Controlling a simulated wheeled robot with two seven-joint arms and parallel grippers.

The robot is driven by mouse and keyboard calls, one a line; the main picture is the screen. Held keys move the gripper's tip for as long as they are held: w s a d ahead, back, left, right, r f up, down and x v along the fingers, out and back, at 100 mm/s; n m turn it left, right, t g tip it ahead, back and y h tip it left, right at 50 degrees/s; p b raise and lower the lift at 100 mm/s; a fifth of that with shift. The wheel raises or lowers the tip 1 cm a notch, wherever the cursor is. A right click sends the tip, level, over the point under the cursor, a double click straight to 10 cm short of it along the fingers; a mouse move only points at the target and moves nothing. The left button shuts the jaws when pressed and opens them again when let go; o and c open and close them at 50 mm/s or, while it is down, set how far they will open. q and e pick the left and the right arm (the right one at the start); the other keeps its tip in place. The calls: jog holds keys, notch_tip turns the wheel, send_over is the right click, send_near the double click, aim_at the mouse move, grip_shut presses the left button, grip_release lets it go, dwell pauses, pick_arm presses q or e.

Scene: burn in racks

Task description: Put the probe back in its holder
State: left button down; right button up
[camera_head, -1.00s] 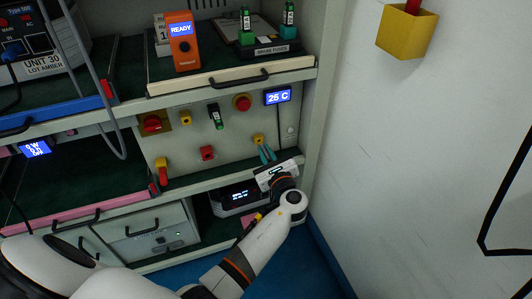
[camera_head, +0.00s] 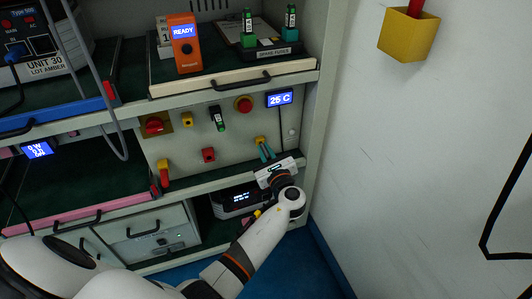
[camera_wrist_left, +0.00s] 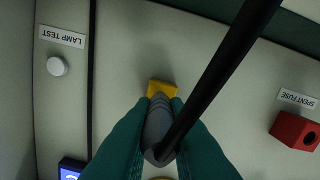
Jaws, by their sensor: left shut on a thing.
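The probe is a grey ribbed body (camera_wrist_left: 158,128) with a thick black cable (camera_wrist_left: 222,75), seen in the left wrist view. My left gripper (camera_head: 265,150) has teal fingers and is shut on the probe in front of the panel. The yellow holder (camera_wrist_left: 161,88) is on the panel directly beyond the probe's far end and partly hidden by it. The holder also shows in the head view (camera_head: 260,140), just above the fingertips. I cannot tell whether the probe's end is inside the holder or only in front of it. My right gripper is not in view.
A red spent-fuse box (camera_wrist_left: 295,131) and a white lamp-test button (camera_wrist_left: 57,66) flank the holder. The 25 C display (camera_head: 280,98) is above. A shelf edge (camera_head: 230,181) runs below, with a black lit device (camera_head: 236,200) underneath. The right wall (camera_head: 380,150) is close.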

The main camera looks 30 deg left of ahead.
pick_arm(q)
jog(key=shift+w+a, duration=0.25)
jog(key=c, duration=1.3)
grip_release()
jog(key=shift+c, duration=0.2)
